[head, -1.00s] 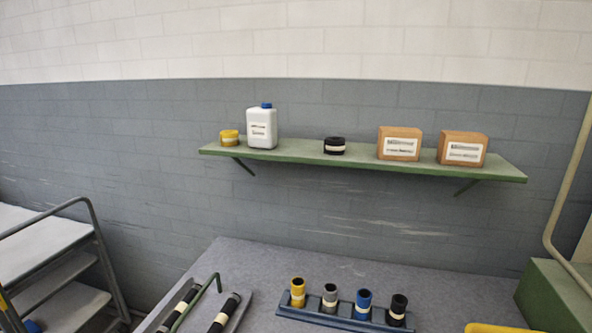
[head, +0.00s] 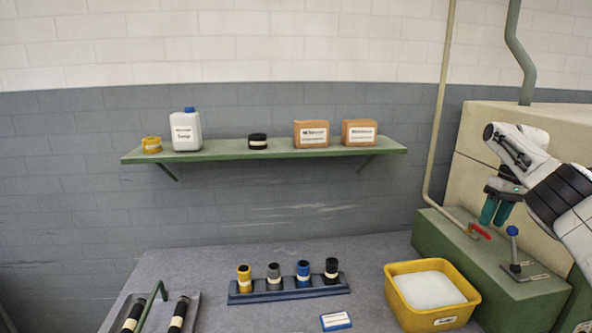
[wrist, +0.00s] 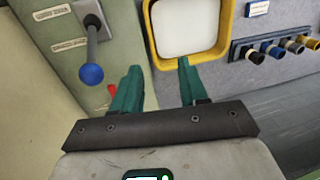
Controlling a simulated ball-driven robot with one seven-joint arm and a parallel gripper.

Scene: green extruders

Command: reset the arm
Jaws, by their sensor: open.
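My gripper (head: 495,212) is at the right of the head view, with teal fingers pointing down, above the green machine base (head: 455,235). In the wrist view my gripper (wrist: 157,88) has its two fingers apart with nothing between them. The yellow bin (wrist: 228,40) with white contents lies beyond the fingertips there. The blue-knobbed lever (wrist: 92,60) stands left of the fingers, and part of a red handle (wrist: 112,90) shows beside the left finger.
The yellow bin (head: 395,300) stands on the grey table (head: 215,268). A blue rack (head: 290,293) holds several coloured tubes. A tray (head: 195,318) with dark rollers is at front left. The green shelf (head: 225,155) holds a jug, rolls and boxes. A pipe (head: 440,110) runs down the wall.

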